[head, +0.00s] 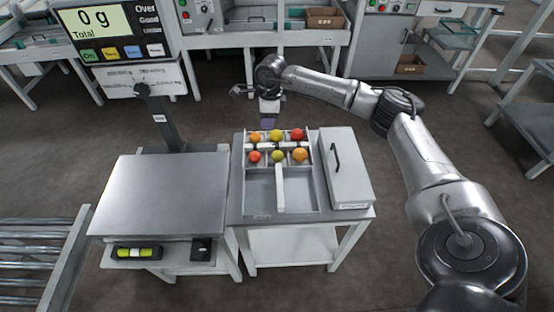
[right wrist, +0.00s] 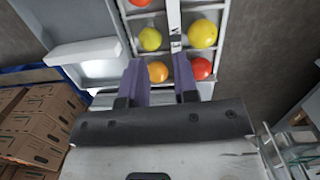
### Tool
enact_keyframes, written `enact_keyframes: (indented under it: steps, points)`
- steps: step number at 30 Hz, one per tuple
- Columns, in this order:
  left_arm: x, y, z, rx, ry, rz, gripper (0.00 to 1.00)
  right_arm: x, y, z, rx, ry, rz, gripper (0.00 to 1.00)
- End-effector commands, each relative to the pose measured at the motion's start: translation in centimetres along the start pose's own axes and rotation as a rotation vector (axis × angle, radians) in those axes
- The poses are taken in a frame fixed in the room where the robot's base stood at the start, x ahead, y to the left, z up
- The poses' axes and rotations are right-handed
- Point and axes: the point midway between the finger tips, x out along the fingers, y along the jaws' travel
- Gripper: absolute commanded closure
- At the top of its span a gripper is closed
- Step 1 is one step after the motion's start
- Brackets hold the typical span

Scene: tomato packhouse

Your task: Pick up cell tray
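The cell tray (head: 265,148) lies at the far end of a shallow bin on the centre table. Its pale divided cells hold several red, orange and yellow tomatoes. In the right wrist view, part of the tray (right wrist: 134,35) and its tomatoes show beyond the fingers. My right gripper (head: 268,119) hangs just past the tray's far edge, pointing down. Its two purple fingers (right wrist: 159,62) are spread apart, with an orange tomato seen through the gap. I see nothing gripped; whether a finger touches the tray cannot be told. My left gripper is not in view.
A grey lidded box with a black handle (head: 346,175) stands right of the tray. A bare steel scale platform (head: 160,195) is at left, with a display (head: 100,22) reading 0 g behind it. The bin's near part (head: 259,193) is empty around a pale central bar.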

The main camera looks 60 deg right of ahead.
Motion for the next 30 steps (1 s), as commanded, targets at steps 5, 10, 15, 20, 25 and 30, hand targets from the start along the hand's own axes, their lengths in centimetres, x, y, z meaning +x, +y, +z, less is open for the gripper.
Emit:
enact_keyframes:
  steps: [5, 10, 15, 20, 25, 30]
  points:
    - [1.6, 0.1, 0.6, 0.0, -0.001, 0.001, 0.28, 0.4, -1.6, -2.9, 0.031, 0.09, -0.028, 0.72]
    - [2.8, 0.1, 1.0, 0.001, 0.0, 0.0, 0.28, 2.9, -1.9, -3.6, 0.035, 0.107, -0.032, 0.72]
    - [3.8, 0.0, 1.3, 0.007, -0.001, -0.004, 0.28, 5.7, -2.0, -3.9, 0.036, 0.106, -0.031, 0.72]
    - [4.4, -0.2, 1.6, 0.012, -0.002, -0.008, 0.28, 7.4, -2.0, -4.0, 0.036, 0.104, -0.031, 0.72]
    - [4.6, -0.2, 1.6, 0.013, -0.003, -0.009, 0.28, 8.1, -2.0, -4.1, 0.035, 0.103, -0.031, 0.72]
    - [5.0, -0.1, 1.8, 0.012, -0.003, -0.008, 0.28, 8.8, -2.0, -4.1, 0.035, 0.103, -0.031, 0.72]
